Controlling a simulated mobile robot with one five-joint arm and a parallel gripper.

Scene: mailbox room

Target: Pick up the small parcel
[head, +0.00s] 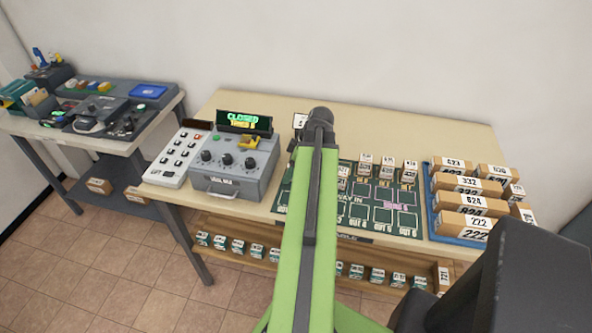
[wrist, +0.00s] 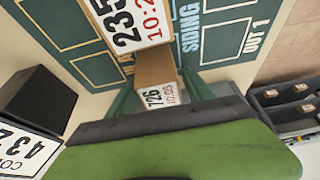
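In the wrist view a small brown parcel (wrist: 160,96) has a white label reading 126 and 10:05. My gripper (wrist: 158,82) has its green fingers spread on either side of this parcel, with the parcel between them. I see no clear sign of the fingers pressing on it. Just beyond it is a larger box (wrist: 128,22) labelled 235. In the head view my arm covers my gripper and this parcel. Several small labelled parcels (head: 387,165) stand on the green board (head: 380,214) there.
A blue tray (head: 432,222) of brown parcels stands at the table's right. A grey control box (head: 233,160) and a white button panel (head: 179,155) stand at the left. A dark block with a label (wrist: 36,105) is left of my gripper. The table's back strip is clear.

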